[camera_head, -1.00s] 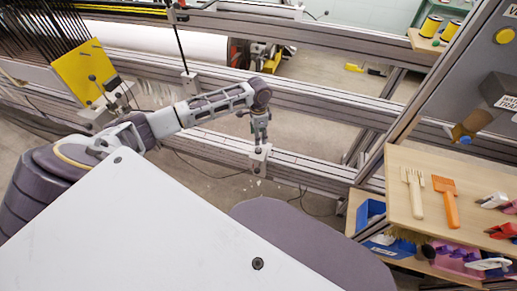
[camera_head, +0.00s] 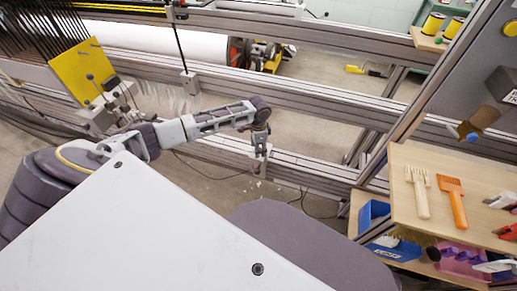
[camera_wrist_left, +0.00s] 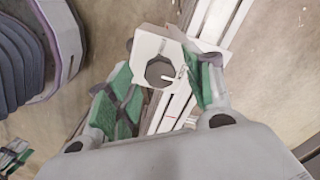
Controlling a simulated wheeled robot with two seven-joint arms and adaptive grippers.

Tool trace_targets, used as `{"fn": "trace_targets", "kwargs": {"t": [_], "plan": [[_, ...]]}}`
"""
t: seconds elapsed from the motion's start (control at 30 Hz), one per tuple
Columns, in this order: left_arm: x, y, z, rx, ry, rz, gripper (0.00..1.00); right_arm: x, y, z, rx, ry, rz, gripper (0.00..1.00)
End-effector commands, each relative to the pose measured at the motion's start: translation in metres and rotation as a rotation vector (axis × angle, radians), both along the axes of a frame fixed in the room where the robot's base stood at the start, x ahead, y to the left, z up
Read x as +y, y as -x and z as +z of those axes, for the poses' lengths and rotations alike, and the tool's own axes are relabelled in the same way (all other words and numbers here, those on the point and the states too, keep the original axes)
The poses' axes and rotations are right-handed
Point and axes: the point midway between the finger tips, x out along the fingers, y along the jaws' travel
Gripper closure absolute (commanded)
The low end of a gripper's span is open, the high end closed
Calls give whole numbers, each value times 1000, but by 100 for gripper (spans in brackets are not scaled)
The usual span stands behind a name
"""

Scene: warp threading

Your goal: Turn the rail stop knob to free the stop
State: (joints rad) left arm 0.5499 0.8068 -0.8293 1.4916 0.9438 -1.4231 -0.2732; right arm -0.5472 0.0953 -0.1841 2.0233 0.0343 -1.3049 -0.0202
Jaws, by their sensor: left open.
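The rail stop is a pale block (camera_wrist_left: 150,45) on the metal rail (camera_wrist_left: 215,22). A dark, many-sided round area (camera_wrist_left: 160,71), apparently the knob, shows in the block's top face. My left gripper (camera_wrist_left: 166,82) is open, with its green-padded fingers on either side of the block. I cannot tell whether either pad touches it. In the head view my left gripper (camera_head: 260,146) points down at the stop (camera_head: 258,157) and partly hides it. A green and grey part at the lower left of the wrist view looks like my right gripper (camera_wrist_left: 13,157), cut off by the edge.
Long aluminium rails cross behind the arm. A yellow plate (camera_head: 82,72) stands at the left. A dark cable hangs near the rail.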

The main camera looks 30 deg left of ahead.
Motion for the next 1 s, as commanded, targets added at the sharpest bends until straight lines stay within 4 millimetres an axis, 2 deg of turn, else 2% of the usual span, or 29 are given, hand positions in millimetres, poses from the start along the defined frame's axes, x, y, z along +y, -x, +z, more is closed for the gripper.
{"fn": "trace_targets", "kwargs": {"t": [0.37,0.73,1.0], "plan": [[0,0,-3,0,0,0,48,0,-1,2,-4,-1,1,60],[0,0,-3,0,0,0,94,0,-1,2,-4,-1,1,60],[0,0,-2,0,0,4,94,0,0,1,-2,0,1,60]]}}
